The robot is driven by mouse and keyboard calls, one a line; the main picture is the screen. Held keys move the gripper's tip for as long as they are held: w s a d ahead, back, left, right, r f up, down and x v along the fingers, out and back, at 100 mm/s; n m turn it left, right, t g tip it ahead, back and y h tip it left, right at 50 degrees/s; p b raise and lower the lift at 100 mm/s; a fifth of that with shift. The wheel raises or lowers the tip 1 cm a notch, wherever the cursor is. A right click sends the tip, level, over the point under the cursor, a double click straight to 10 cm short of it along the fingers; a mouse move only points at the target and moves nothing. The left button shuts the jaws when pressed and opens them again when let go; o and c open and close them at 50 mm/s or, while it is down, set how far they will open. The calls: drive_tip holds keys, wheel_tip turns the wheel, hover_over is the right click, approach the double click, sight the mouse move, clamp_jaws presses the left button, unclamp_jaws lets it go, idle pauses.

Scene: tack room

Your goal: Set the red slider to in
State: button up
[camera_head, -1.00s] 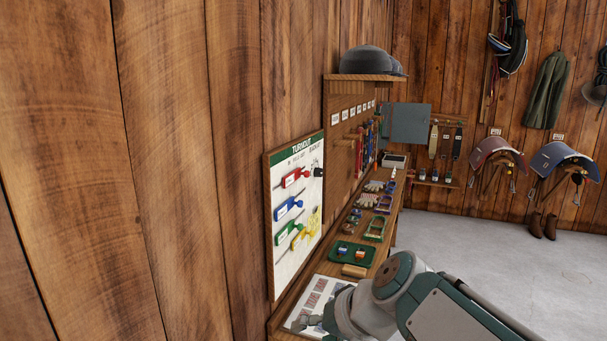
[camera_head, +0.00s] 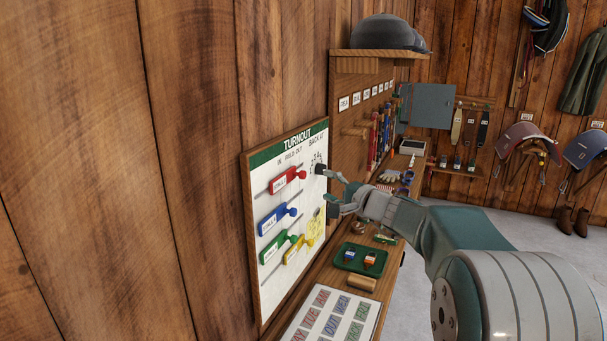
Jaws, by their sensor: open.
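The turnout board (camera_head: 262,290) leans or hangs against the wooden wall, with the headings IN, FIELD and OUT at its top. The red slider (camera_head: 284,181) is the topmost one on its rail, with a round red knob at its right end. It sits around the middle of its rail; its exact column is hard to tell at this slant. My gripper (camera_head: 325,185) is open and empty, to the right of the red slider and apart from it. Its fingers point left toward the board, at about the height between the red and blue sliders.
A yellow note (camera_head: 317,226) is on the board's right side. The bench below holds a green tray (camera_head: 350,262) and a printed sheet (camera_head: 325,320).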

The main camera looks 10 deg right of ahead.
sight(305, 177)
drive_tip(key=x, duration=0.9)
drive_tip(key=shift+w, duration=0.1)
drive_tip(key=shift+w+a, duration=0.15)
drive_tip(key=shift+a, duration=0.1)
clamp_jaws()
